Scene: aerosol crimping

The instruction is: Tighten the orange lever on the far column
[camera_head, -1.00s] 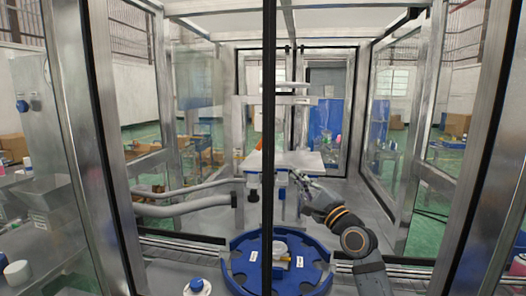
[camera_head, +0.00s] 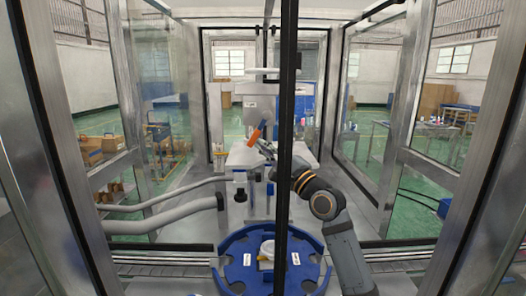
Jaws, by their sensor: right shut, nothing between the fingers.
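The orange lever (camera_head: 254,137) shows as a small tilted orange piece above the white plate, on the far column (camera_head: 260,107) inside the enclosure. My right arm reaches in from the lower right, partly hidden behind the dark vertical frame post. My right gripper (camera_head: 265,148) is shut and empty, with its tips close to the lever's right side. At this size I cannot tell whether they touch it. My left gripper is not in view.
The dark frame post (camera_head: 286,190) crosses the view in front of the machine. A blue round turntable (camera_head: 236,272) sits low in front. Grey hoses (camera_head: 160,217) run in from the left. Glass panels and metal posts (camera_head: 400,120) enclose both sides.

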